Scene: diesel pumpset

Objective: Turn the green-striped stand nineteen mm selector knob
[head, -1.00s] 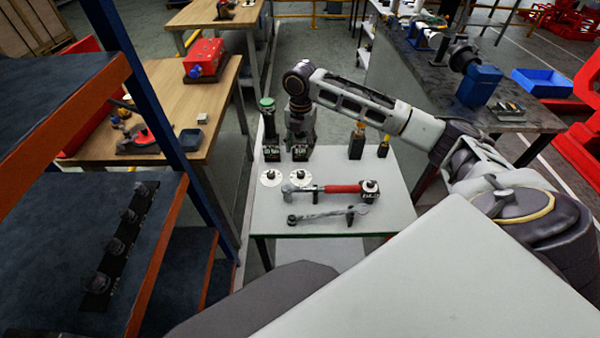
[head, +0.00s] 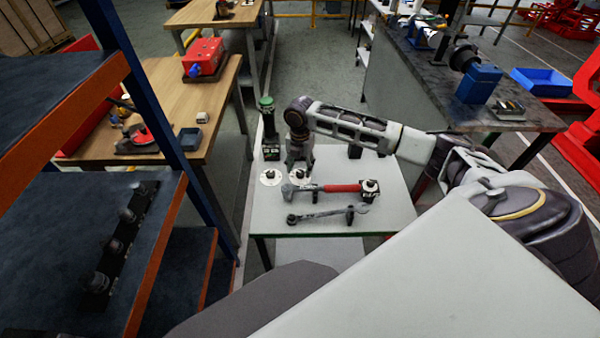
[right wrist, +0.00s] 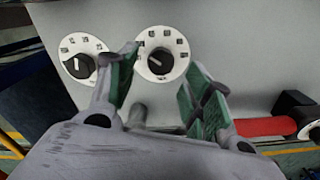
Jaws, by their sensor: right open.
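Two white round dials with black knobs lie on the light grey stand top (head: 275,215), which has a green front edge. The left dial (head: 271,178) is fully visible; the right dial (head: 303,183) is partly covered by my right gripper (head: 299,164) in the head view. In the right wrist view, the left knob (right wrist: 80,66) and the right knob (right wrist: 160,62) both show. My right gripper (right wrist: 163,85) is open and empty, its green-padded fingers pointing toward the right dial, not gripping its knob. The marks are too small to tell which is nineteen mm. My left gripper is not in view.
A green-capped dark post (head: 267,118) stands behind the left dial. A blue and orange shelf rack (head: 160,250) stands to the left.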

